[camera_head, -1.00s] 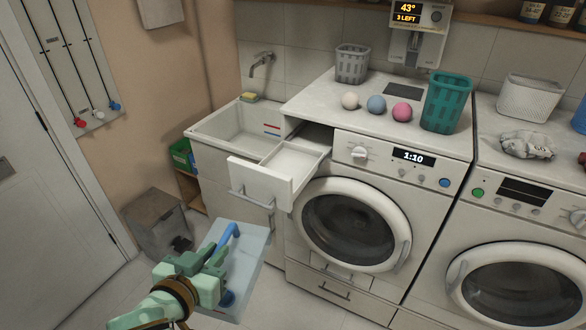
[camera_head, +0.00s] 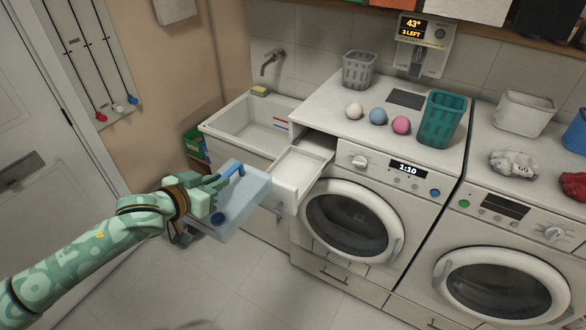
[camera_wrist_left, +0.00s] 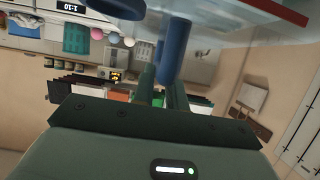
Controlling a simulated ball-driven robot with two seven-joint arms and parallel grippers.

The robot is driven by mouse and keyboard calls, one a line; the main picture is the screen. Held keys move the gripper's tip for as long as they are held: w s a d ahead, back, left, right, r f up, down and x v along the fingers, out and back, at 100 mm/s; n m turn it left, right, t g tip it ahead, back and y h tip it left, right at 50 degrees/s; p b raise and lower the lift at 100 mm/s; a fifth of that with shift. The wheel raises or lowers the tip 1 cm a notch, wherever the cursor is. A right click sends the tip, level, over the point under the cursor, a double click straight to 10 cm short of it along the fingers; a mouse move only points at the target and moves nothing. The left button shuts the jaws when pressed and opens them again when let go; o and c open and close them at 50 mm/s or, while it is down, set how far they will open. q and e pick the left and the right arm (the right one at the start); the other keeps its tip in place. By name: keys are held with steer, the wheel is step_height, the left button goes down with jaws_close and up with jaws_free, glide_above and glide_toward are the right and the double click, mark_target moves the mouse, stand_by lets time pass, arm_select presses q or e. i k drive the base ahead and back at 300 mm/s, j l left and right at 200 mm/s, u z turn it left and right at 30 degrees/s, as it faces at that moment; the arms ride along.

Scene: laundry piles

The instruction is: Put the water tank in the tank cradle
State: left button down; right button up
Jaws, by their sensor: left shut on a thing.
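The water tank (camera_head: 240,207) is a translucent pale-blue box with a blue handle (camera_head: 234,170) and a round blue cap (camera_head: 218,218). My left gripper (camera_head: 214,187) is shut on the blue handle and holds the tank in the air, tilted, in front of the sink cabinet. In the left wrist view, the fingers (camera_wrist_left: 160,92) meet the blue handle (camera_wrist_left: 174,48), and the tank's clear wall (camera_wrist_left: 235,12) shows above. I cannot clearly identify the tank cradle; a grey-brown box on the floor is mostly hidden behind my left arm. My right gripper is out of view.
A white drawer (camera_head: 301,165) stands open just right of the tank. The sink (camera_head: 254,126) is behind it, and a washing machine (camera_head: 348,218) stands to the right. Dryer balls and baskets rest on its top. The floor (camera_head: 225,285) in front is clear.

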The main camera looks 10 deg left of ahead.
mark_target(293, 177)
steer(key=i+j, duration=0.1)
steer(key=i, duration=0.8)
